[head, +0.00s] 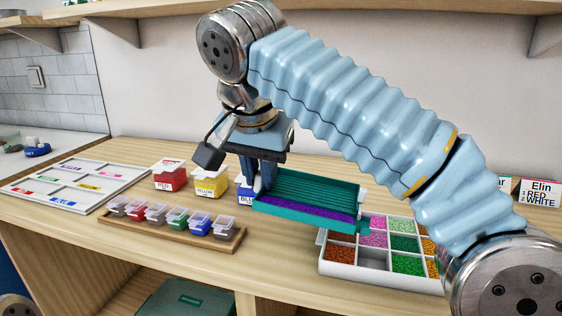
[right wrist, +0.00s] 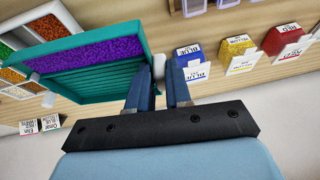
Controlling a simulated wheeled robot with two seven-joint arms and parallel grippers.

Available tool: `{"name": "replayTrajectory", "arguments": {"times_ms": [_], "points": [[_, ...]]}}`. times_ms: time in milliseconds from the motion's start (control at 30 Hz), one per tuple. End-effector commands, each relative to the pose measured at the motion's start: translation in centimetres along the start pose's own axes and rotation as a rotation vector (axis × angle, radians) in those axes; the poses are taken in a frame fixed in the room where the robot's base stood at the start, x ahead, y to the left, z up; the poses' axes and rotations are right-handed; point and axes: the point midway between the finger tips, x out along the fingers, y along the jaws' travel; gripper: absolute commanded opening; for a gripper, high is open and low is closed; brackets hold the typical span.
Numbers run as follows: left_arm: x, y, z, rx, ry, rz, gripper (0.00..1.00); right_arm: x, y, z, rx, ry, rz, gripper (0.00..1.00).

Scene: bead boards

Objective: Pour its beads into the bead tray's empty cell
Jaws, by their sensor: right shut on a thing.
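A teal ridged bead board (head: 318,188) holds a band of purple beads (head: 310,212) along its lower side. My right gripper (head: 261,188) is shut on the board's left end in the head view. The right wrist view shows the gripper's fingers (right wrist: 160,82) around a pale grip at the end of the board (right wrist: 90,82). The white bead tray (head: 340,272) stands below and right of the board, which hides part of its back. Its empty cell (head: 374,258) is in the front row, between a red-brown cell and a green cell. My left gripper is not in view.
A red box (head: 169,178), a yellow box (head: 210,183) and a partly hidden blue box stand behind a wooden rack (head: 180,233) of small lidded containers. A white sorting board (head: 75,187) lies at left. Name cards (head: 540,191) stand at right.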

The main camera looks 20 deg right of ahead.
Motion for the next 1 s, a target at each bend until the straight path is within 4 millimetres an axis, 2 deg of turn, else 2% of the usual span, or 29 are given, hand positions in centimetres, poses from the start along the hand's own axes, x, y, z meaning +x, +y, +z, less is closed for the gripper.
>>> {"name": "replayTrajectory", "arguments": {"times_ms": [333, 767, 1000], "points": [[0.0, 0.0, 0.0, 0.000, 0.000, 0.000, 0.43, 1.6, 1.8, 0.6, 0.046, 0.000, -0.105, 0.00], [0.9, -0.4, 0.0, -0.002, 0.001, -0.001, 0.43, -0.8, 2.8, -0.4, 0.107, -0.003, -0.255, 0.00], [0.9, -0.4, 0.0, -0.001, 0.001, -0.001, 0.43, -1.0, 2.9, -0.5, 0.112, -0.002, -0.265, 0.00]]}}
